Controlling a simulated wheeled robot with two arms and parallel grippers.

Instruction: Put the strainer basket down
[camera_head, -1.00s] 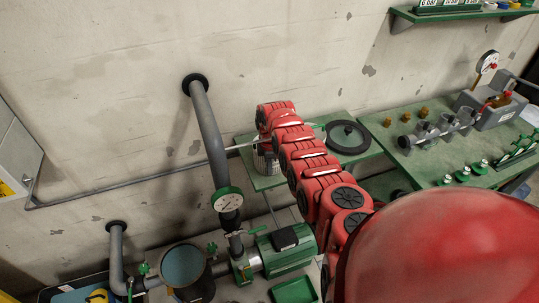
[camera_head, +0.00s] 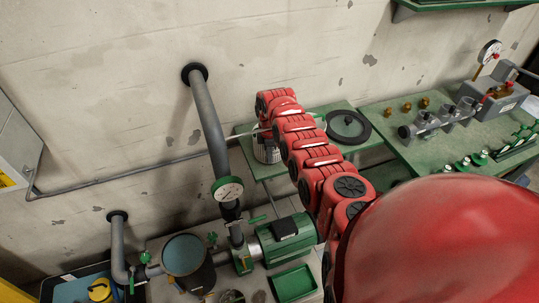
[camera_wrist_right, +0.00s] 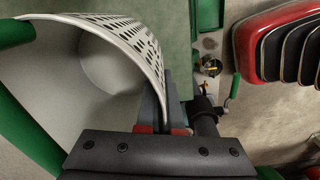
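The strainer basket (camera_head: 267,152), a pale perforated cylinder, shows under the end of my right arm in the head view, over the left end of a small green table (camera_head: 275,171). I cannot tell whether its bottom touches the tabletop. In the right wrist view the basket (camera_wrist_right: 95,60) fills the left side, with its open inside and a green strip at its edge. My right gripper (camera_wrist_right: 163,108) has its fingers on either side of the basket's wall and looks shut on it. My left gripper is not in view.
A black ring-shaped lid (camera_head: 348,127) lies right of the basket on the same table. A workbench (camera_head: 440,145) with fittings and a gauge stands further right. An open housing (camera_head: 186,258) stands below.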

